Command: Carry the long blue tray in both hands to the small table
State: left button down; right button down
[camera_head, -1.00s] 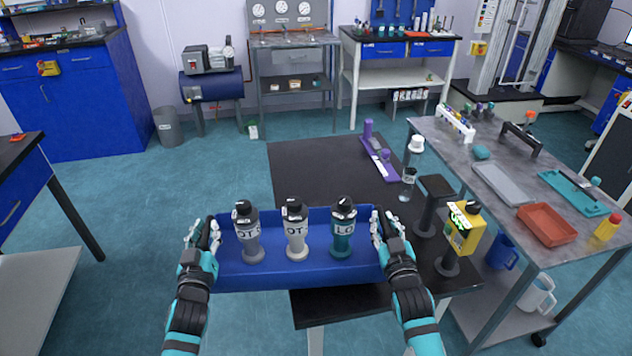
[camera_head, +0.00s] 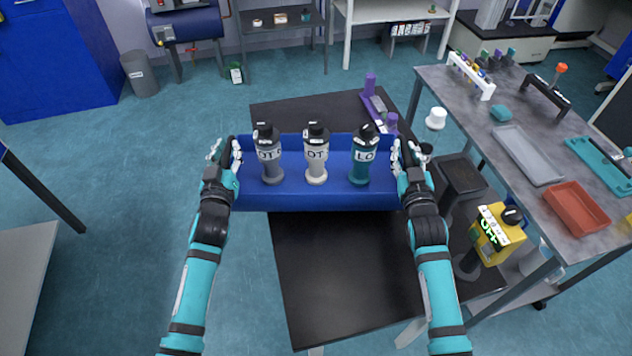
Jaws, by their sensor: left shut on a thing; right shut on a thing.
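The long blue tray (camera_head: 310,202) is held level between my two grippers, above the small black-topped table (camera_head: 345,280). Three labelled bottles stand upright in it: a grey one (camera_head: 270,162), a white one (camera_head: 316,165) and a teal one (camera_head: 361,166), all with black caps. My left gripper (camera_head: 226,160) is shut on the tray's left end. My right gripper (camera_head: 405,160) is shut on its right end. The tray hides part of the tabletop, and I cannot tell how high above it the tray is.
On the table's right side stand a dark stand (camera_head: 460,178) and a yellow device (camera_head: 492,236). Purple items (camera_head: 378,105) and a white cup (camera_head: 436,118) are near the back. A grey cart (camera_head: 480,90) with trays stands at right. The near tabletop is clear.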

aim_at(402, 164)
pick_arm(q)
jog(key=shift+s+r, duration=0.1)
jog(key=shift+r, duration=0.1)
pick_arm(e)
jog(key=shift+s+r, duration=0.1)
jog(key=shift+r, duration=0.15)
pick_arm(q)
jog(key=shift+f, duration=0.1)
pick_arm(e)
jog(key=shift+d+f, duration=0.1)
jog(key=shift+f, duration=0.1)
